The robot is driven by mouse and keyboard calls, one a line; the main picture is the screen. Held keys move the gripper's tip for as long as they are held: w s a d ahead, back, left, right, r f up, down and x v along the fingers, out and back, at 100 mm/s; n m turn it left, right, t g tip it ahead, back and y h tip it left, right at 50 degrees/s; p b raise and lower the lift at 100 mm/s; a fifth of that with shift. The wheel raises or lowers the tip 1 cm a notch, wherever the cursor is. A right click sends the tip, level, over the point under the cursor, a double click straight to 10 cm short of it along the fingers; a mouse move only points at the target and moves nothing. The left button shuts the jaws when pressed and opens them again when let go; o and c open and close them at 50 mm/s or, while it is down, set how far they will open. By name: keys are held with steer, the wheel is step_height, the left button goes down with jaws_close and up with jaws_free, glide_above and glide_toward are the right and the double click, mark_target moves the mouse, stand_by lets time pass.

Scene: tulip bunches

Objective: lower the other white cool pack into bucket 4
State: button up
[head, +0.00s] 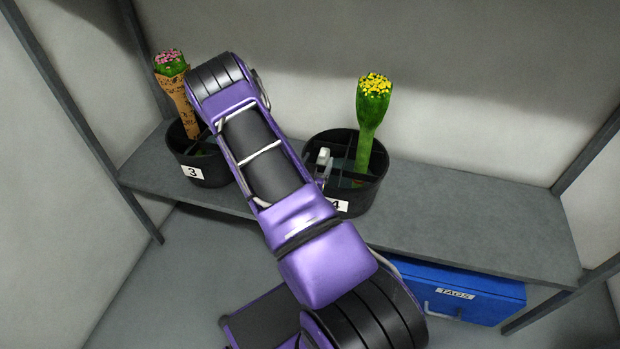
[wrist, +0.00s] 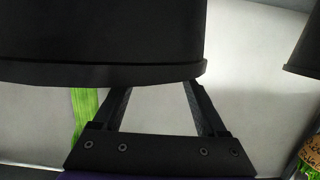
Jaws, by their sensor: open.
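Bucket 4 (head: 350,203) is a black divided bucket on the grey shelf, its label partly behind my arm. A small pale piece (head: 323,158) shows at its left inside; I cannot tell whether it is a white cool pack. No other white pack is plain in either view. In the wrist view, which looks upside down, a dark bucket (wrist: 100,40) fills the upper left. My gripper (wrist: 160,95) is open, its fingers spread at that bucket's rim. The fingertips are hidden behind the wall, so what lies between them is unseen. My arm hides the gripper in the head view.
A yellow tulip bunch (head: 373,105) stands in bucket 4. Bucket 3 (head: 212,170), left of my arm, holds a pink bunch in brown wrap (head: 178,100). A blue box (head: 455,292) sits below the shelf. The shelf (head: 470,210) is clear at right.

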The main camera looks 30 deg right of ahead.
steer(key=v, duration=1.1)
steer(key=shift+s+a, duration=0.15)
steer(key=shift+s, duration=0.1)
steer(key=shift+r, duration=0.15)
